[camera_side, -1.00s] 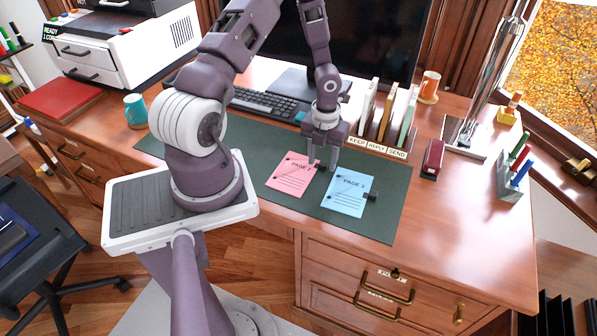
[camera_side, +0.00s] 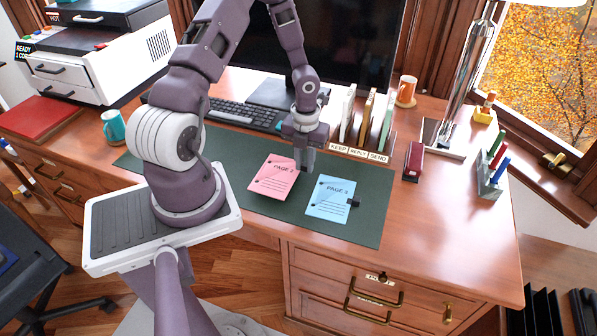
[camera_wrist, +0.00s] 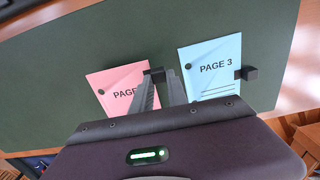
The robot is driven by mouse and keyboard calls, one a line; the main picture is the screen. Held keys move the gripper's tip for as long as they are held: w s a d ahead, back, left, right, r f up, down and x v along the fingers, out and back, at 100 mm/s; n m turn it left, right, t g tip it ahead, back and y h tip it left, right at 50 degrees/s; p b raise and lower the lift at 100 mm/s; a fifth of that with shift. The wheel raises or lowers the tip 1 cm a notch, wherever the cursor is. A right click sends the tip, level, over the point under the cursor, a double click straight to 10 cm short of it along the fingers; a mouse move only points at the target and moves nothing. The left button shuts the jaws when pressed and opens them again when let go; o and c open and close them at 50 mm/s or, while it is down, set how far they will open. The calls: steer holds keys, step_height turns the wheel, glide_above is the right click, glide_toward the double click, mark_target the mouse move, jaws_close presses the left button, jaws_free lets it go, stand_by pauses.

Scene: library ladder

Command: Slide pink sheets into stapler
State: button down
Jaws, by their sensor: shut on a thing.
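The pink sheets (camera_side: 272,180), marked PAGE 2, lie flat on the green desk mat, with a dark tab at their right edge. They also show in the wrist view (camera_wrist: 112,82), partly hidden by a finger. My gripper (camera_side: 304,172) is low over the mat at that edge. In the wrist view, my gripper (camera_wrist: 158,77) has its fingertips closed on the dark tab (camera_wrist: 154,73) of the pink sheets. The dark red stapler (camera_side: 413,162) stands on bare wood right of the mat, apart from my gripper.
Blue sheets (camera_side: 331,200), marked PAGE 3, lie close right of the pink ones with their own dark tab. A sorter (camera_side: 357,152) labelled KEEP, REPLY, SEND stands behind. A lamp base (camera_side: 441,138) and pen holder (camera_side: 489,178) are at right. The green mat (camera_side: 362,230) is bare in front.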

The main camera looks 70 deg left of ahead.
step_height(320, 180, up, 6)
steer(key=shift+r, duration=0.1)
steer(key=w+d+m, duration=0.3)
steer(key=d+m, duration=0.3)
steer(key=m, duration=0.6)
steer(key=w+d+r+m, duration=0.1)
steer(key=w+d+m, duration=0.3)
steer(key=m, duration=0.8)
steer(key=w+d+m, duration=0.3)
steer(key=d+m, duration=0.5)
steer(key=m, duration=0.4)
steer(key=shift+w+r, duration=0.15)
steer(key=shift+w, duration=0.05)
